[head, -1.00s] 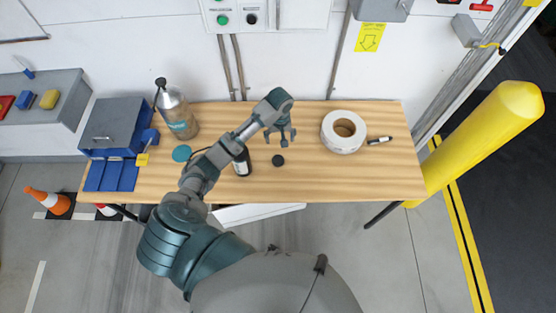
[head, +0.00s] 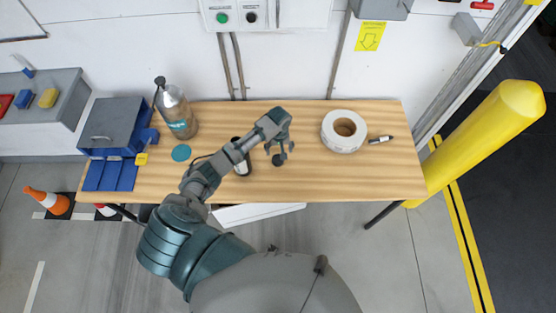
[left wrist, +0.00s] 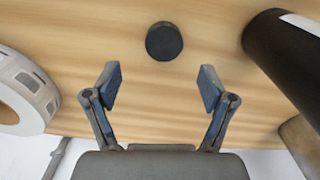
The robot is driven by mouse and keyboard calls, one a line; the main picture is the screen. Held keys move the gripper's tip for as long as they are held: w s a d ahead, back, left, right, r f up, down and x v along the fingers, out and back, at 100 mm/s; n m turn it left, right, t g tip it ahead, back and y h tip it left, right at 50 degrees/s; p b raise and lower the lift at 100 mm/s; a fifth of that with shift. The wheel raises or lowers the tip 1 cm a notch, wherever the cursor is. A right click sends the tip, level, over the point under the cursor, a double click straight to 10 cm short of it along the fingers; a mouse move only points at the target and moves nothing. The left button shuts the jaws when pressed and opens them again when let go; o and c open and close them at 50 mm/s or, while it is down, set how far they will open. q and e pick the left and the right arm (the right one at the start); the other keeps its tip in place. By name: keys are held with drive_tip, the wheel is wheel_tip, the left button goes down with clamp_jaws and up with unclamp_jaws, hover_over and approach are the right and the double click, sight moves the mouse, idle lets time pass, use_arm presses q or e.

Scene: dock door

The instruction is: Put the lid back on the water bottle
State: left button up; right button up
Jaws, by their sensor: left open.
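The lid (head: 279,160) is a small black disc lying flat on the table. In the left wrist view the lid (left wrist: 164,41) is beyond my open fingertips, roughly centred between them, and nothing is held. My left gripper (head: 280,150) is open above the table beside the lid in the head view; its two fingers (left wrist: 163,88) stand wide apart. The water bottle (head: 243,167) is dark with a white label, left of the lid and partly hidden by my left arm. The bottle (left wrist: 282,52) also shows at the right of the wrist view. My right gripper is not seen.
The wooden table (head: 350,180) has a white tape roll (head: 344,131) and a marker (head: 380,140) to the right. The front right is clear.

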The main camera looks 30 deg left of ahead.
sight(278, 159)
use_arm(q)
drive_tip(key=shift+f, duration=0.8)
drive_tip(key=f, duration=0.5)
drive_tip(key=shift+s+a+f+b, duration=0.15)
drive_tip(key=shift+s+b, duration=0.1)
drive_tip(key=shift+b, duration=0.05)
drive_tip(key=c, duration=0.9)
